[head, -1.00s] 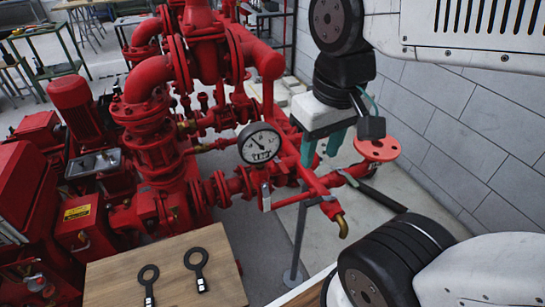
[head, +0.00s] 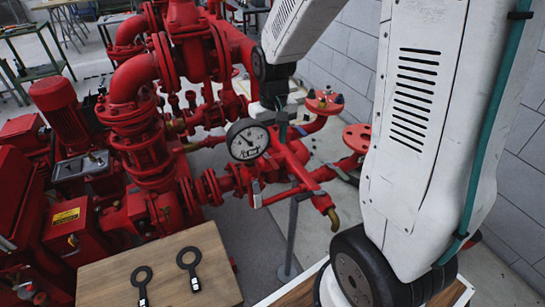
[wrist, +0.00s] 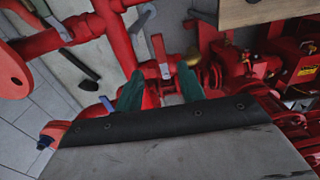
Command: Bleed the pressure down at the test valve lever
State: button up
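The test valve lever, a pale grey handle (head: 256,194), hangs on the red pipework below the pressure gauge (head: 248,140) in the head view. In the wrist view a grey lever (wrist: 162,56) stands just beyond my fingertips, seemingly the same one. My gripper (wrist: 160,84) has two teal fingers spread apart with nothing visibly between them. In the head view its teal part (head: 283,127) shows just right of the gauge, and the fingertips are hidden behind the gauge and pipes. I cannot tell whether a finger touches the lever.
A brass outlet (head: 334,220) points down right of the lever. Red flanged discs (head: 357,138) and pipes lie close to my arm. A wooden board (head: 160,270) with two black ring-ended tools is in front. A block wall (head: 345,65) bounds the right.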

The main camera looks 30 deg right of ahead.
aim_at(274, 162)
notch_tip(274, 162, down, 7)
jog(key=shift+f, duration=0.1)
grip_shut()
dwell(0.3)
